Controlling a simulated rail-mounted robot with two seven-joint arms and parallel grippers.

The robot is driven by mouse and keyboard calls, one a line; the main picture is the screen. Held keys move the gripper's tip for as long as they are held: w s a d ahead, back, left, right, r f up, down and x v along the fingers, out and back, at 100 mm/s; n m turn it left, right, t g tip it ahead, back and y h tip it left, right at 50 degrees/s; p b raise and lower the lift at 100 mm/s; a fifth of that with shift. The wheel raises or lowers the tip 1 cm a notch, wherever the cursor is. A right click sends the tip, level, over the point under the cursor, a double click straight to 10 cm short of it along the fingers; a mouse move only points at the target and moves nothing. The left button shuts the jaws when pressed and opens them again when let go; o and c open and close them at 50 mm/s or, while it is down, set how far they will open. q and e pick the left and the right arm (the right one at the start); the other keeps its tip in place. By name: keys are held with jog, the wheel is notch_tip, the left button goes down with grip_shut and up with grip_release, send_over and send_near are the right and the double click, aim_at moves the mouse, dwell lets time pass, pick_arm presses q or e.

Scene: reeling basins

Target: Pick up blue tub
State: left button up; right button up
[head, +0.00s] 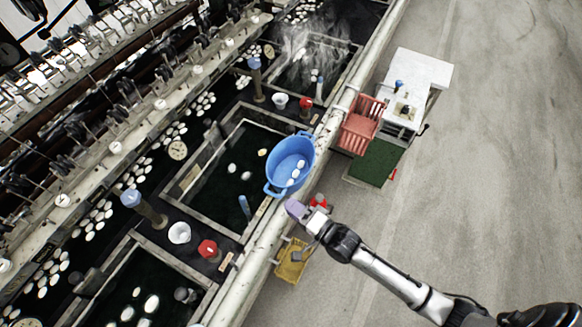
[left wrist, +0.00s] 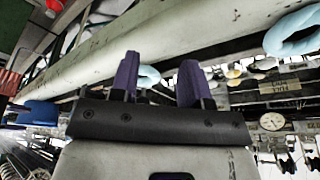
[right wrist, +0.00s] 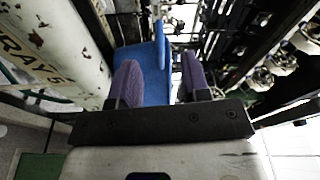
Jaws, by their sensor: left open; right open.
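The blue tub (head: 278,160) has two side handles and a few white cocoons inside. It sits on the rim of the middle basin in the head view. My right gripper (head: 296,208) is just below the tub's near handle, over the pale rail. In the right wrist view, my right gripper (right wrist: 160,78) is open, with the blue tub (right wrist: 154,65) showing between and beyond its purple fingers; I cannot tell whether they touch it. My left gripper (left wrist: 158,80) is open and empty, facing a pale beam. It does not show in the head view.
Dark water basins with wooden frames run along the left. A long pale rail (head: 252,262) borders them. A red basket (head: 359,127), a white table (head: 421,72), a green mat (head: 375,163) and a yellow stool-like object (head: 292,262) stand beside it. The grey floor at right is clear.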

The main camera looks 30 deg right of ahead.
aim_at(278, 196)
jog(key=shift+x, duration=2.9)
jog(key=shift+d, duration=0.1)
